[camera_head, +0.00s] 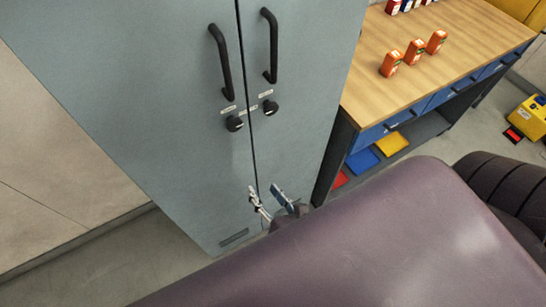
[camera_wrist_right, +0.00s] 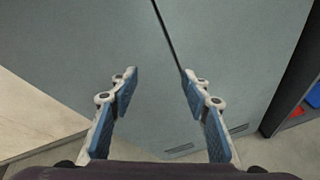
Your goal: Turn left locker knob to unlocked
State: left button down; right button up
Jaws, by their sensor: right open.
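The grey locker (camera_head: 185,75) has two doors with a dark seam between them. The left locker knob (camera_head: 234,124) is black and round, below the left black handle (camera_head: 222,62). A second black knob (camera_head: 270,107) sits below the right handle (camera_head: 270,45). Small labels are above the knobs, too small to read. My right gripper (camera_head: 266,195) is in front of the lower doors, well below the knobs. In the right wrist view my right gripper (camera_wrist_right: 160,85) is open and empty, facing the doors and seam. No knob shows in that view. My left gripper is not in view.
A wooden-topped workbench (camera_head: 455,62) with blue drawers stands right of the locker. Several orange bottles (camera_head: 414,52) stand on it. A yellow case (camera_head: 528,118) is on the floor at far right.

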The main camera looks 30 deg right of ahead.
notch_tip(320, 180, down, 9)
jog(key=s+d+m+g, duration=0.1)
jog(key=s+m+g, duration=0.1)
jog(key=m, duration=0.1)
jog(key=shift+d+b, duration=0.2)
jog(key=shift+b, duration=0.2)
jog(key=s+d+f+m+g+b, duration=0.15)
jog(key=s+f+m, duration=0.25)
jog(key=f, duration=0.5)
jog(key=s+d+f+m+g+b, duration=0.1)
jog(key=s+d+f+m+g, duration=0.2)
jog(key=f, duration=0.6)
jog(key=s+d+f+m+g+b, duration=0.1)
jog(key=s+f+m+g+b, duration=0.1)
jog(key=s+f+m, duration=0.45)
jog(key=s+d+f+m+g+b, duration=0.1)
jog(key=s+f+m+g, duration=0.3)
jog(key=s+f+m, duration=0.8)
notch_tip(320, 180, down, 2)
jog(key=shift+s+d+f+b, duration=0.1)
jog(key=shift+s+d+b, duration=0.15)
jog(key=shift+s+b, duration=0.45)
jog(key=shift+w, duration=0.15)
